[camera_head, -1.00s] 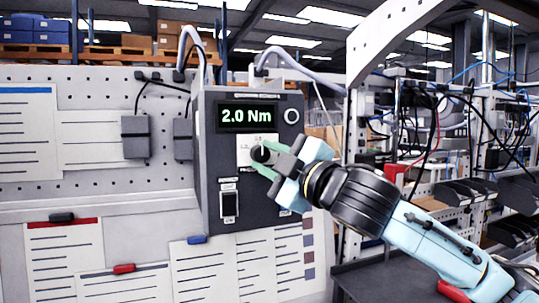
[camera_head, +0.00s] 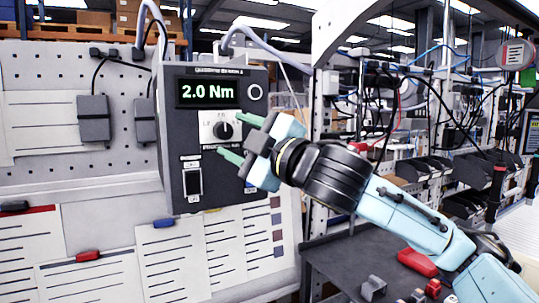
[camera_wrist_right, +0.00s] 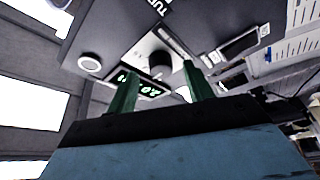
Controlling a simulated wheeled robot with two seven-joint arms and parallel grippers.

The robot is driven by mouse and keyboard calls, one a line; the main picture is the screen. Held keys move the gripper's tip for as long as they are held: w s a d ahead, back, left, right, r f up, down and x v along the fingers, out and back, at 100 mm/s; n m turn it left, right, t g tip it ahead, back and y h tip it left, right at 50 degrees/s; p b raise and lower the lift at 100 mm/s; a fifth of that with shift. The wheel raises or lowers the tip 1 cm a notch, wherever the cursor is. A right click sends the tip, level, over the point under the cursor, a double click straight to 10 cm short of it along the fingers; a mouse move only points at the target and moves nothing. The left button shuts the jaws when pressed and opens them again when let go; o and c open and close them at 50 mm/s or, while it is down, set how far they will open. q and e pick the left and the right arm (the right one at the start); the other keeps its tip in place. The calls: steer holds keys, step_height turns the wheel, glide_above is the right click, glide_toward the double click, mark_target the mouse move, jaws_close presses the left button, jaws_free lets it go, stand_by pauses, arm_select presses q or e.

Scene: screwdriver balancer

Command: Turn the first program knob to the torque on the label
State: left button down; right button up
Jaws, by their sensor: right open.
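The dark controller box (camera_head: 178,150) hangs on the pegboard wall, its green display (camera_head: 208,93) reading 2.0 Nm. The black program knob (camera_head: 223,131) sits on a white label plate (camera_head: 207,126) below the display; the plate's small marks are too fine to read. My right gripper (camera_head: 236,138) is open and empty, its green fingers just to the right of the knob and apart from it. In the right wrist view the knob (camera_wrist_right: 160,62) shows beyond the two spread fingers (camera_wrist_right: 158,88). My left gripper is not in view.
Papers held by red (camera_head: 88,256) and blue clips hang below. A dark bench (camera_head: 335,250) with a red item (camera_head: 417,262) lies at lower right.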

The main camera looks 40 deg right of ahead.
steer(key=b+v, duration=1)
steer(key=v, duration=0.1)
steer(key=shift+s+b, duration=0.3)
steer(key=shift+b, duration=0.05)
steer(key=shift+f, duration=0.1)
